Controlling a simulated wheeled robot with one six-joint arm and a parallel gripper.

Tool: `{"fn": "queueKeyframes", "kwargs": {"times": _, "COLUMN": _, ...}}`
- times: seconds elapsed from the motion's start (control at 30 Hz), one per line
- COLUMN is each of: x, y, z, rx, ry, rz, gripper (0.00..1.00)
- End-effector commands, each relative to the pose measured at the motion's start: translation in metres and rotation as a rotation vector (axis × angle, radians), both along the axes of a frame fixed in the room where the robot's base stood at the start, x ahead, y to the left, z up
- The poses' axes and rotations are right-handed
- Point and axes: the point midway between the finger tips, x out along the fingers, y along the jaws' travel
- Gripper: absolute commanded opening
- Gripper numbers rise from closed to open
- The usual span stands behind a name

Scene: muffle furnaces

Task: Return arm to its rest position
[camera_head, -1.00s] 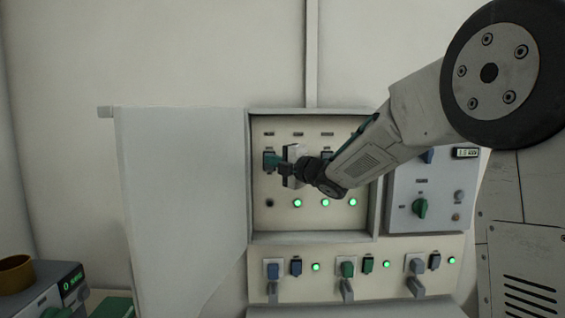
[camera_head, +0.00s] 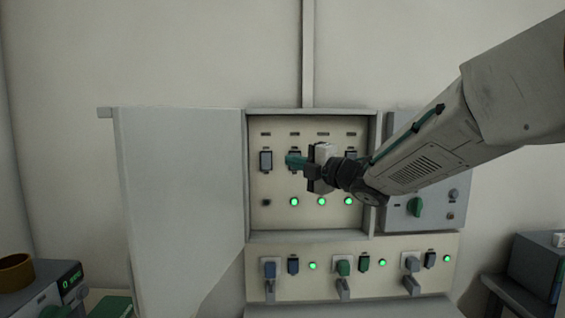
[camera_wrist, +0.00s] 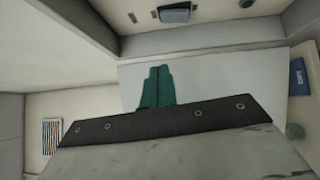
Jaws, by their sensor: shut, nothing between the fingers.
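My gripper (camera_head: 294,161) is in front of the open panel box in the head view, its green fingers pointing left. In the wrist view the two green fingers (camera_wrist: 157,86) lie together, shut, with nothing between them. My arm reaches in from the right and covers part of the panel's right side. The recessed panel (camera_head: 280,215) has a row of dark switches along its upper part; the leftmost switch (camera_head: 265,160) shows clear of my gripper. Below them are an unlit lamp (camera_head: 266,202) and several lit green lamps. I cannot tell whether the fingers touch the panel.
The box's pale door (camera_head: 180,200) stands open to the left. A lower strip (camera_head: 330,290) carries levers, switches and green lamps. A grey control box (camera_head: 425,225) with a green knob is on the right. A brown cup (camera_head: 15,272) sits on a device at lower left.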

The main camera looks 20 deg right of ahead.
Motion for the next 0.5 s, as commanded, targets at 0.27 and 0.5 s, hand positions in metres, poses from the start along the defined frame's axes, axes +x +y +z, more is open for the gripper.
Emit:
{"fn": "queueKeyframes", "kwargs": {"times": 0.27, "x": -0.0092, "y": -0.0061, "z": 0.0006, "rx": 0.000, "ry": 0.000, "rz": -0.001, "gripper": 0.00}}
{"fn": "queueKeyframes", "kwargs": {"times": 0.5, "x": -0.0088, "y": -0.0060, "z": 0.0008, "rx": 0.000, "ry": 0.000, "rz": -0.001, "gripper": 0.00}}
